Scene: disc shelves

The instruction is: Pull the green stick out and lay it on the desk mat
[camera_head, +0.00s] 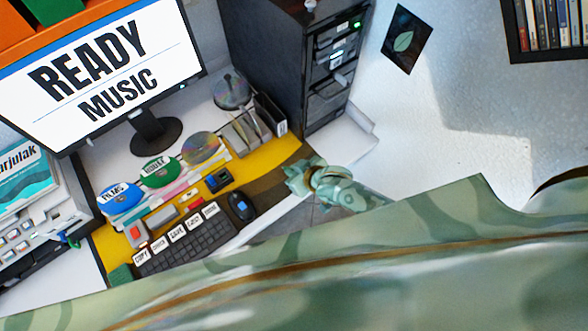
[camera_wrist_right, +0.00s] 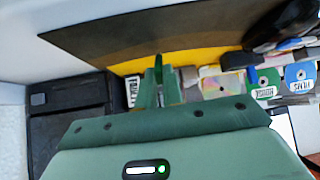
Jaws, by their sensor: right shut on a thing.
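My right gripper (camera_head: 296,180) is over the right end of the desk mat (camera_head: 268,150), which has yellow and brown bands. In the right wrist view, its fingers (camera_wrist_right: 158,84) are closed around a small green piece, which I take as the green stick (camera_wrist_right: 158,61). Only its tip shows, above the mat (camera_wrist_right: 205,57); the fingers hide the rest. I cannot tell whether it touches the mat. In the head view the stick is hidden by the gripper. My left gripper is not in view.
A keyboard (camera_head: 188,246) and a black mouse (camera_head: 241,206) lie left of the gripper. Discs (camera_head: 200,149) and a labelled black holder (camera_head: 269,114) stand behind. A dark tower (camera_head: 270,60) stands at the back, a monitor (camera_head: 100,70) at the left. The mat's brown end looks clear.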

